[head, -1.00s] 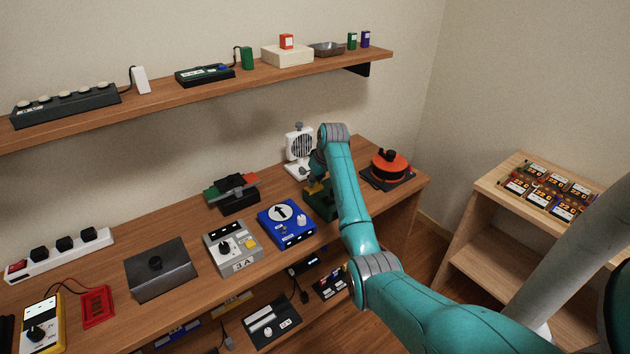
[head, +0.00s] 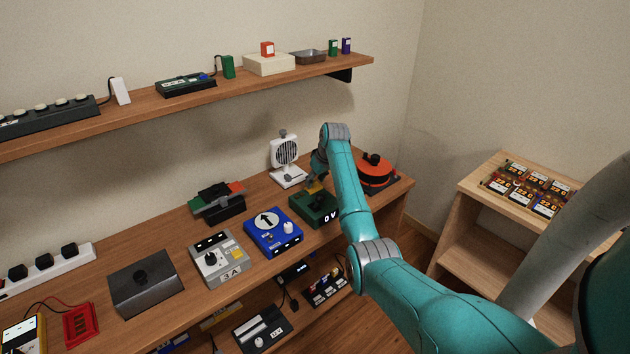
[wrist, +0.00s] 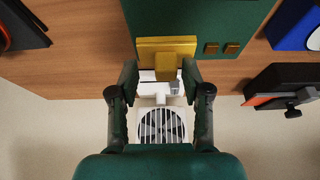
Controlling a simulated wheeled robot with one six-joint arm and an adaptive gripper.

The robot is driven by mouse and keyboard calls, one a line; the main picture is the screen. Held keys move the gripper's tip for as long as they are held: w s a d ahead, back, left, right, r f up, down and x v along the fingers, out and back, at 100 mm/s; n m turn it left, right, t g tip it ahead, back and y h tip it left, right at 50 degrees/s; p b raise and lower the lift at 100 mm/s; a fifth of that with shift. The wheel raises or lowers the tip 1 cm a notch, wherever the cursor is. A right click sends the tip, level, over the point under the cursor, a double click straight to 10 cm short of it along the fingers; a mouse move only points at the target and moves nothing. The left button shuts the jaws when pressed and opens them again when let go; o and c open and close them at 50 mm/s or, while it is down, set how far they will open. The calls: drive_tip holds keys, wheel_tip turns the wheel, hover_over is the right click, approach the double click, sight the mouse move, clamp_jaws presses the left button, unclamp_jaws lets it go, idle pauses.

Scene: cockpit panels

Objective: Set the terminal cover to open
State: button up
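A green box (head: 308,212) with a "0V" readout stands on the bench, partly behind my arm. A yellow plate (wrist: 155,46) with a raised yellow knob (wrist: 166,68) sits along one edge of the box in the wrist view. It looks like the terminal cover; I cannot tell whether it is open or closed. In the head view the yellow part (head: 315,188) shows small, just below my gripper. In the wrist view my gripper (wrist: 161,86) is open, its fingers apart on either side of the knob, with visible gaps. Two brass squares (wrist: 221,48) sit beside the plate on the box.
A white fan (head: 286,158) stands behind the green box. A blue box with a dial (head: 272,239) is left of it, and a red-orange round device (head: 376,170) is to its right. A shelf (head: 210,92) runs above the bench.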

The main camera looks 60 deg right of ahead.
drive_tip(key=v, duration=1.2)
idle(0.4)
